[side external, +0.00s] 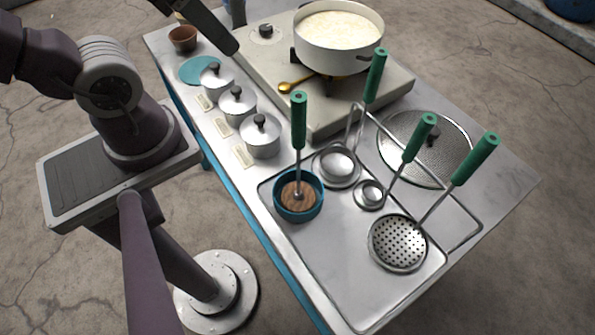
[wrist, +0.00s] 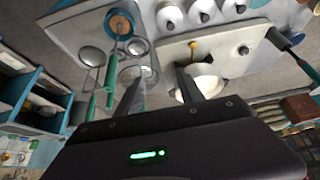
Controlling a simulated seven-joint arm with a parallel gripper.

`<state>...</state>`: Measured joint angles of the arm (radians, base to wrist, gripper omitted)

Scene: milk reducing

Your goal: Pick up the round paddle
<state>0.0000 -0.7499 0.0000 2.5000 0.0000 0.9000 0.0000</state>
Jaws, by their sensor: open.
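A tool with a green upright handle (side external: 299,120) stands in a teal round cup (side external: 276,186). Its round wooden disc (side external: 298,199) fills the cup's opening; I take this as the round paddle. In the wrist view the cup (wrist: 108,21) is at the top left, with the green handle (wrist: 111,80) pointing down toward my gripper. My gripper (wrist: 160,74) shows its two fingers apart and empty, over the counter and well away from the cup.
A pot of milk (side external: 336,50) sits on the stove block (side external: 330,123). Green-handled ladles (side external: 338,163) and a skimmer (side external: 398,243) lie beside the cup. Lidded canisters (side external: 261,142) stand along the counter's left edge. A mesh lid (side external: 455,160) lies at right.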

